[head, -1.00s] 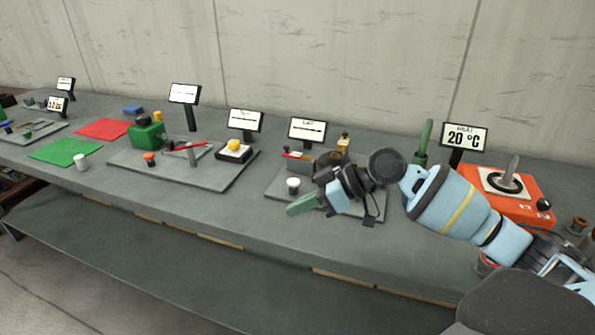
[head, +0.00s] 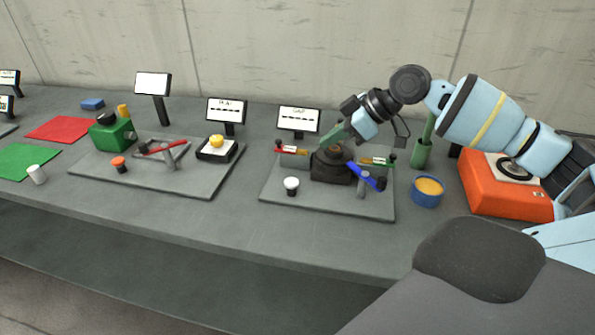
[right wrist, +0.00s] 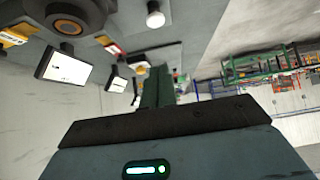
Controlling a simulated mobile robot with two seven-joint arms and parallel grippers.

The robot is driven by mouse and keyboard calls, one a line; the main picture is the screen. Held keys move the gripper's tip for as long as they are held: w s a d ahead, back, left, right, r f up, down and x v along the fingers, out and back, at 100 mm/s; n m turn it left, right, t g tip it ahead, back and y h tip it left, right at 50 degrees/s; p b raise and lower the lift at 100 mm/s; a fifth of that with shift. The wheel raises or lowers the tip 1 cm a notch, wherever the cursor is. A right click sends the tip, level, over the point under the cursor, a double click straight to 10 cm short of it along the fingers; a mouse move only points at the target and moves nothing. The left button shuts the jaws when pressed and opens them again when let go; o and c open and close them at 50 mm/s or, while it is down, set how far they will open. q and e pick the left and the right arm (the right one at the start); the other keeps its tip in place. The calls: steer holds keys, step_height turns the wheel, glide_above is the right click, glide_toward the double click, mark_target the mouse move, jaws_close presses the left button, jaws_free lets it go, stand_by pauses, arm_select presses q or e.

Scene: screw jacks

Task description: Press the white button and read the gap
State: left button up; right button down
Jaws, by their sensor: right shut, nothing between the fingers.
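The white button (head: 291,183), a white cap on a dark base, stands at the front left of the right grey board (head: 330,204). It also shows at the top of the right wrist view (right wrist: 155,15). The gap display (head: 298,120) stands behind that board and shows a row of dashes, no readable number. My right gripper (head: 331,137), with green fingers, is shut and empty. It is behind and right of the button, near the top of the dark jack (head: 331,165), apart from the button. Its fingers fill the middle of the right wrist view (right wrist: 157,88). My left gripper is not in view.
A blue lever (head: 367,176) sits right of the jack, and a red-tipped part (head: 283,149) at its left. A blue pot (head: 428,190) and an orange heater (head: 500,190) stand further right. The left board (head: 190,180) holds a yellow button (head: 216,141).

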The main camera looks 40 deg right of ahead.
glide_above(288, 180)
steer(key=s+d, duration=0.2)
steer(key=s, duration=0.1)
step_height(288, 180, down, 6)
steer(key=f, duration=0.3)
steer(key=shift+w+a+f, duration=0.2)
steer(key=shift+w+f, duration=0.2)
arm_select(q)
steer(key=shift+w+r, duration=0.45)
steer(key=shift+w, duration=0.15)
arm_select(e)
steer(key=shift+f, duration=0.65)
steer(key=shift+f, duration=0.1)
